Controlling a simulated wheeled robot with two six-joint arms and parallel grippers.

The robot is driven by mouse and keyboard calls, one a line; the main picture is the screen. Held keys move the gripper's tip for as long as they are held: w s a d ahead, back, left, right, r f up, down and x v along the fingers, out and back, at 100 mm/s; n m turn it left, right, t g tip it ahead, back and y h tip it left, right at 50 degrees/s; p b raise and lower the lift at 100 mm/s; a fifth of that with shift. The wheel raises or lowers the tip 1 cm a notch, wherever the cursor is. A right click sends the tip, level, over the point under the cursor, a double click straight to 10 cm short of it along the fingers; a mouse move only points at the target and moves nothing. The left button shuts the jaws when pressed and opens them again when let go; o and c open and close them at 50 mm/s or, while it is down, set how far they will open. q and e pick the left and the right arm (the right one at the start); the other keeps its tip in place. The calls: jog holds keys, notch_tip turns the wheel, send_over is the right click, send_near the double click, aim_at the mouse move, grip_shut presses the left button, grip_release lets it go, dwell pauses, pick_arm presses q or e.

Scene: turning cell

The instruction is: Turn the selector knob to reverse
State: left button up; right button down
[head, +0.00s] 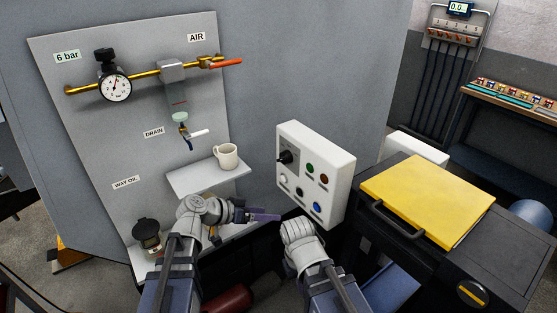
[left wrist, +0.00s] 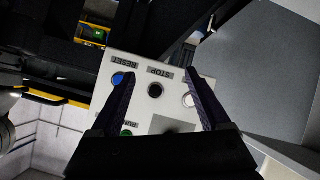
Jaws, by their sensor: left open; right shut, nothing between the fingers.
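The selector knob (head: 287,157) is a black knob at the upper left of the white control box (head: 334,188). Its pointer direction is too small to read. My left gripper (head: 264,216) is below and left of the box, apart from the knob, with its dark fingers spread and empty.
The panel also carries a green button (head: 309,167), a red one (head: 324,179) and a blue one (head: 316,207). A white mug (head: 227,156) stands on a shelf (head: 190,181) to the left. A yellow-topped cabinet (head: 430,195) stands to the right.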

aim_at(280, 160)
pick_arm(q)
jog(key=w+a+r+m+t+h, duration=0.1)
jog(key=w+r+t+h, duration=0.15)
jog(key=r, duration=0.35)
jog(key=w+a+r+m+t+h, duration=0.1)
jog(key=w+r+t, duration=0.2)
jog(key=r, duration=0.2)
jog(key=shift+x, duration=3.95)
jog(key=shift+r, duration=0.1)
grip_shut()
